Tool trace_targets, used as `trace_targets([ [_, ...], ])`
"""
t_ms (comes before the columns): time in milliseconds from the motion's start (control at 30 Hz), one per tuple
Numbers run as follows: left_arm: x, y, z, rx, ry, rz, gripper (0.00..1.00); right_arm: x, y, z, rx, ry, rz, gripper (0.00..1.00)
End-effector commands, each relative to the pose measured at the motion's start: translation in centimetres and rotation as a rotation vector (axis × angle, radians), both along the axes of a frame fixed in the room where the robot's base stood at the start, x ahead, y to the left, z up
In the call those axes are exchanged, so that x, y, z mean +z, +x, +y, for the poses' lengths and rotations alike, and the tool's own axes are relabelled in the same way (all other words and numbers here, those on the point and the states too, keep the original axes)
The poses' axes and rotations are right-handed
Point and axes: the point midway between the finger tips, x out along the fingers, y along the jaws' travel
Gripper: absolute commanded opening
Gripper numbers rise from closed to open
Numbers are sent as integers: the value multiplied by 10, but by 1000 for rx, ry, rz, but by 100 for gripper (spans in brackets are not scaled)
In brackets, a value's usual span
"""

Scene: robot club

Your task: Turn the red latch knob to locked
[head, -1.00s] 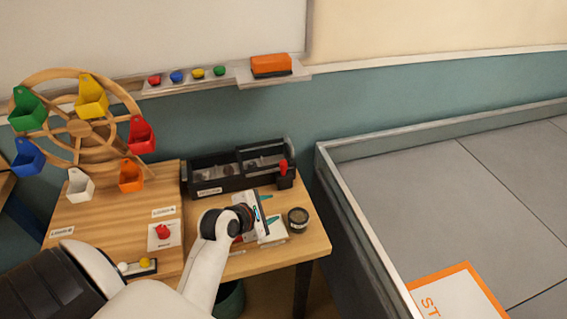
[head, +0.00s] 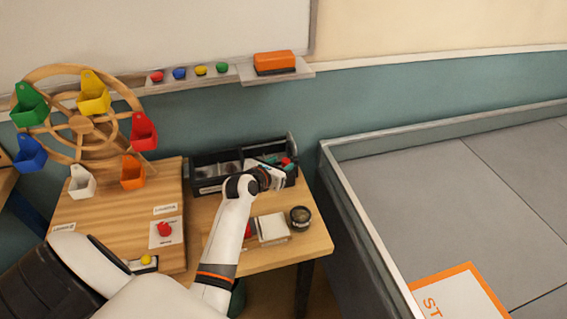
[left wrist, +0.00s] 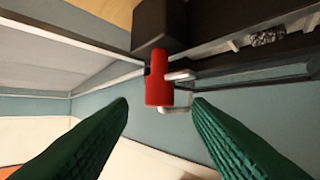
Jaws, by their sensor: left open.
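A red knob (left wrist: 159,85) shows upright in the left wrist view, in front of a black block at the right end of the black toolbox (head: 205,187). In the head view this knob (head: 286,161) is mostly hidden behind my left gripper (head: 280,174). In the left wrist view the open green fingers of my left gripper (left wrist: 160,103) stand on either side of the knob's line, with no clear contact. My right gripper is not in view.
A wooden wheel (head: 82,124) with coloured buckets stands at the left. A round dark container (head: 300,217) and a white box (head: 272,227) sit on the table (head: 313,240) near its right edge. A grey-walled floor area (head: 440,210) lies to the right.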

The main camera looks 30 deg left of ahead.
Motion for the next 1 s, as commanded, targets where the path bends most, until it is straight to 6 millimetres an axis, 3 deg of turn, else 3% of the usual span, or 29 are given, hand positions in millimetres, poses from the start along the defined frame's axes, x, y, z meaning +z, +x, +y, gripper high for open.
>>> trace_targets([
  [200,-9,21,2,0,1,1,45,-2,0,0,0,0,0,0],
  [533,-10,24,2,0,1,0,45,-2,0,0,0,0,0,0],
  [800,-10,24,2,-1,2,0,2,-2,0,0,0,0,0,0],
  [1000,-10,23,2,-11,3,1,0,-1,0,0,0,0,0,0],
])
